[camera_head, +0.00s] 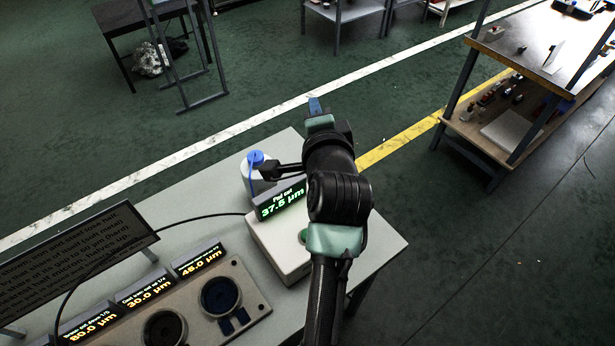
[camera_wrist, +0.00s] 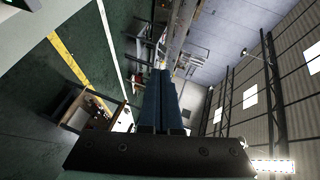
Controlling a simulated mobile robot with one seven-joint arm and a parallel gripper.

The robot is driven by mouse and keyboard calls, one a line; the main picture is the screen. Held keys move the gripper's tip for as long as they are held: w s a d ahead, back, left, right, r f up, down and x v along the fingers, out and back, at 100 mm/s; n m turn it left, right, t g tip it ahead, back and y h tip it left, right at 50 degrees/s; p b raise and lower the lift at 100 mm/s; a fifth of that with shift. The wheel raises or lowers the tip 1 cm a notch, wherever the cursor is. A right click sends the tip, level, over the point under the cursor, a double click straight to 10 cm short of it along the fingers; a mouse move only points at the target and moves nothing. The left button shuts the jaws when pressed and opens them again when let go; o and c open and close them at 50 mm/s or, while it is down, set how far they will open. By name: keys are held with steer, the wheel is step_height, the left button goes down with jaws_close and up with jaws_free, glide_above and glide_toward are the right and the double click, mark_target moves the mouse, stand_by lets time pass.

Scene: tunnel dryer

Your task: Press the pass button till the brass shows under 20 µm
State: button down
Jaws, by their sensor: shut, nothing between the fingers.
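A pale box-shaped machine (camera_head: 270,245) stands on the grey bench, partly behind my arm. Its display (camera_head: 281,200) reads "Pad set 37.5 µm" in green. A green button-like spot (camera_head: 303,236) shows at the arm's left edge, mostly covered; I cannot tell if it is the pass button. I cannot make out the brass. My gripper (camera_head: 314,104) is beyond the machine in the head view, above the bench's far edge and apart from the machine. In the wrist view its dark blue fingers (camera_wrist: 161,74) are together and empty.
A panel (camera_head: 262,306) at the lower left bears round dark pads and displays reading 80.0, 30.0 and 45.0 µm. A text board (camera_head: 75,262) stands behind it. A blue-topped white bottle (camera_head: 256,158) is beside the machine. Shelving (camera_head: 470,140) stands right across clear floor.

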steer(key=s+f+m+g+p, duration=0.2)
steer(key=s+f+m+g, duration=0.1)
steer(key=f, duration=0.7)
steer(key=s+f+m+g+y+p, duration=0.1)
steer(key=s+f+m+g+p, duration=0.1)
steer(key=f, duration=0.8)
steer(key=s+m+g, duration=0.1)
steer(key=s+m, duration=0.1)
steer(key=m, duration=0.1)
steer(key=shift+s+a+f+m, duration=0.15)
steer(key=shift+a+f+m, duration=0.15)
steer(key=shift+a, duration=0.05)
step_height(320, 180, down, 7)
steer(key=b, duration=0.7)
steer(key=shift+r, duration=0.1)
steer(key=shift+f+b, duration=0.8)
steer(key=shift+f, duration=0.15)
steer(key=shift+f, duration=0.1)
steer(key=shift+f, duration=0.35)
